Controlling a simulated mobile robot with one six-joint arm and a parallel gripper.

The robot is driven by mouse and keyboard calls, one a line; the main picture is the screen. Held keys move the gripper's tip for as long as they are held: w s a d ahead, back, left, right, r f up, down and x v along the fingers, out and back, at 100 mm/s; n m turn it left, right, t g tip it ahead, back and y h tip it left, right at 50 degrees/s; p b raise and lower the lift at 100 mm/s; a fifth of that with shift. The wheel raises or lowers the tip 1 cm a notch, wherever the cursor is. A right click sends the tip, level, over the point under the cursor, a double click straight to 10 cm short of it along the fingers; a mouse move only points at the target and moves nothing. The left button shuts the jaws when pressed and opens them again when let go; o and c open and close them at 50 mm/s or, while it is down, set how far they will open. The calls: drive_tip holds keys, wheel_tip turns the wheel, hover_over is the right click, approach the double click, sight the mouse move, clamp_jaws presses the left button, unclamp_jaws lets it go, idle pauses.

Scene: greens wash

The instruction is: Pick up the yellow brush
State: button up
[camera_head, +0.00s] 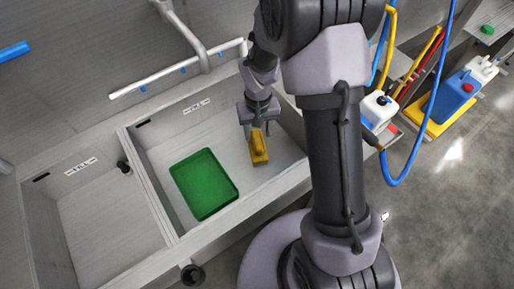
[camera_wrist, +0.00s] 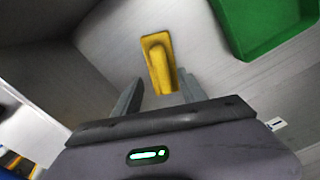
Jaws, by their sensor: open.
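The yellow brush (camera_head: 259,150) lies on the floor of the right sink basin, to the right of a green tray. It also shows in the wrist view (camera_wrist: 158,62), with its raised handle towards me. My gripper (camera_head: 259,126) is above the far end of the brush and points down. In the wrist view its two fingers (camera_wrist: 160,97) stand apart, one on each side of the brush's near end. The gripper is open and holds nothing. I cannot tell whether the fingers touch the brush.
The green tray (camera_head: 204,184) lies in the same basin; its edge shows in the wrist view (camera_wrist: 268,50). The basin walls and divider (camera_head: 150,189) surround the brush. The left basin (camera_head: 105,225) looks empty. A faucet (camera_head: 197,45) and white pipe (camera_head: 180,72) stand behind.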

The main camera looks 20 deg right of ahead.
sight(257, 139)
wheel_tip(257, 139, down, 5)
drive_tip(key=shift+a+b, duration=0.15)
drive_tip(key=shift+b, duration=1.1)
drive_tip(key=shift+r, duration=0.15)
drive_tip(key=shift+c, duration=1.1)
clamp_jaws()
